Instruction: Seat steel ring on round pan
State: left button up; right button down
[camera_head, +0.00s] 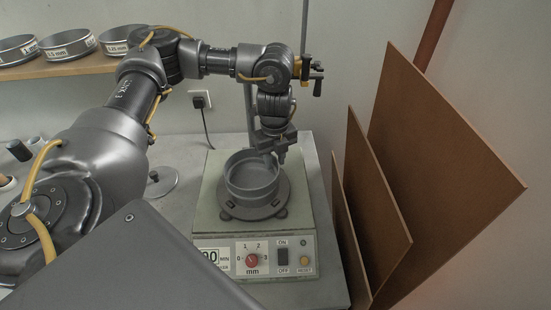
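A grey steel ring (251,171) stands upright on the round dark base on top of the sieve shaker (208,215). The round pan cannot be clearly told apart from the ring and base at this size, and I cannot tell whether there is a gap under the ring. My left gripper (277,158) points down at the ring's back right rim, with its fingertips at or very close to the wall. The fingers are too small and dark to tell whether they grip the rim. My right gripper is not in view.
Several labelled sieves (68,44) stand on a wooden shelf (75,66) at the back left. Brown boards (430,150) lean on the right, close to the bench. A grey disc with a knob (160,184) lies left of the shaker. A thin vertical rod rises behind the shaker.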

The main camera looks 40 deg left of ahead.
pick_arm(q)
jog(key=shift+r, duration=3.75)
